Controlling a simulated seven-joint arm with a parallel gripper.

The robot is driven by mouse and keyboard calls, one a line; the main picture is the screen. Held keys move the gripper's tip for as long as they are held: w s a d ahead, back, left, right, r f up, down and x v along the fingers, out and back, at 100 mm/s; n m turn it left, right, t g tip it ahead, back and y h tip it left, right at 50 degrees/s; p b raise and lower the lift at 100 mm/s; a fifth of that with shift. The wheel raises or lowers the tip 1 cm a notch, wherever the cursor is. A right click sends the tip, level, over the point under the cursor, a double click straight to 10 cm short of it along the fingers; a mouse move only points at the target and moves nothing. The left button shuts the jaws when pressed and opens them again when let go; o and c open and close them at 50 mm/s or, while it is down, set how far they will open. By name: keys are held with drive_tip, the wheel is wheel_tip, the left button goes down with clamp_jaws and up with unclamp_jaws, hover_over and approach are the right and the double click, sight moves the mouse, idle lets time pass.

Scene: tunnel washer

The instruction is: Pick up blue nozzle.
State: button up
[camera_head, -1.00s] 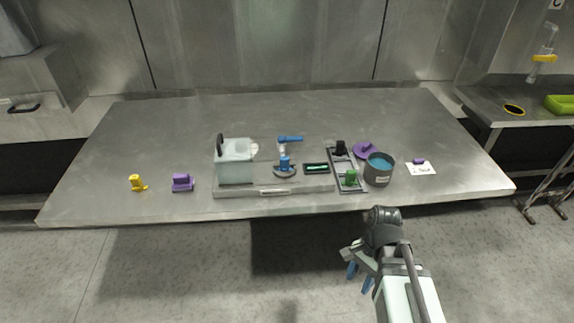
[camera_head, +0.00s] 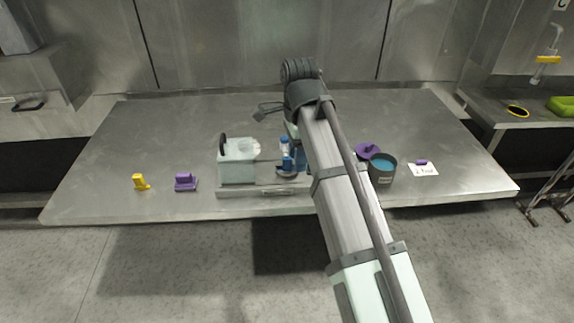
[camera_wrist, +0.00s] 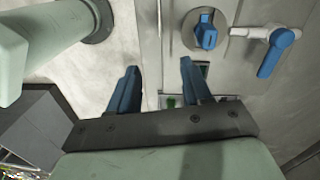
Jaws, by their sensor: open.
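A blue piece on a round grey base, which looks like the blue nozzle (camera_wrist: 206,35), is at the top right of the wrist view. In the head view the blue nozzle (camera_head: 285,160) shows just left of my arm, partly hidden. My gripper (camera_wrist: 158,78) is open and empty, its two blue fingers apart and apart from the nozzle in the picture. In the head view one blue finger (camera_head: 300,158) shows beside the nozzle. A white pipe piece with a blue handle (camera_wrist: 270,52) lies right of the nozzle in the wrist view.
A pale box with a black handle (camera_head: 238,162) stands left of the nozzle. A grey pot with blue contents (camera_head: 382,170) and a purple piece (camera_head: 367,151) are on the right. Purple (camera_head: 185,182) and yellow (camera_head: 141,182) pieces stand on the left. The table's back is clear.

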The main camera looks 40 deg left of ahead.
drive_tip(key=w+a+r+m, duration=0.2)
drive_tip(key=a+r, duration=0.4)
drive_tip(key=r, duration=0.1)
hover_over(287, 158)
drive_tip(key=shift+t+y, duration=0.3)
wheel_tip(287, 158, down, 7)
drive_tip(key=shift+s+f, duration=0.1)
drive_tip(key=shift+s, duration=0.05)
drive_tip(key=shift+w+f, duration=0.2)
drive_tip(key=shift+f, duration=2.95)
clamp_jaws()
